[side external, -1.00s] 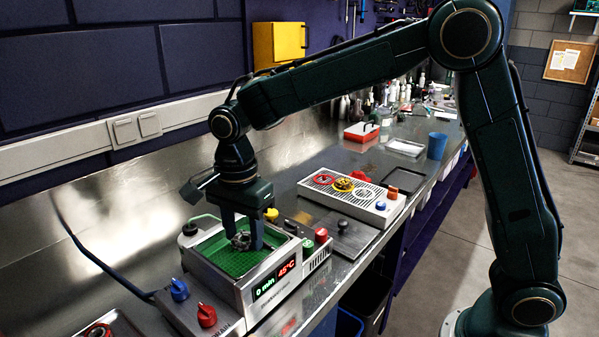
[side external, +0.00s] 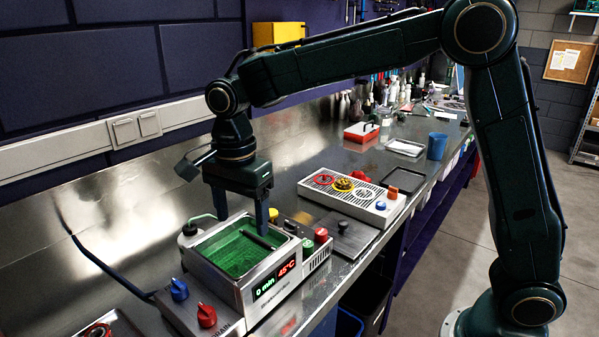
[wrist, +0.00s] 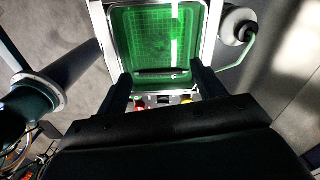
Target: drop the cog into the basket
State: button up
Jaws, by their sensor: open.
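The basket (side external: 220,251) shows as green mesh inside the steel tank (side external: 247,293); its mesh also shows in the wrist view (wrist: 148,35). A dark, narrow bar (side external: 258,240) lies across the tank's right part, and also shows in the wrist view (wrist: 160,72). I cannot tell whether it is a handle or something else. I cannot make out the cog in either current view. My gripper (side external: 241,214) is open above the tank, with nothing visible between its fingers.
The tank's display reads 0 min and 45°C. Blue (side external: 179,290) and red (side external: 206,315) knobs stand in front. To the right are a small dark plate (side external: 352,238) and a slotted tray (side external: 350,194) with coloured parts. The wall is close behind the tank.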

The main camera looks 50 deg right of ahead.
notch_tip(320, 180, up, 10)
dwell(0.5)
jog(key=shift+r, duration=0.1)
jog(key=s+d+r+n+t, duration=0.25)
jog(key=s+d+n, duration=0.55)
jog(key=s+d, duration=0.4)
jog(key=s+d+f+n+t, duration=0.3)
jog(key=s+f+n, duration=0.5)
jog(key=s, duration=0.4)
jog(key=shift+s+d, duration=0.15)
jog(key=shift+s, duration=0.2)
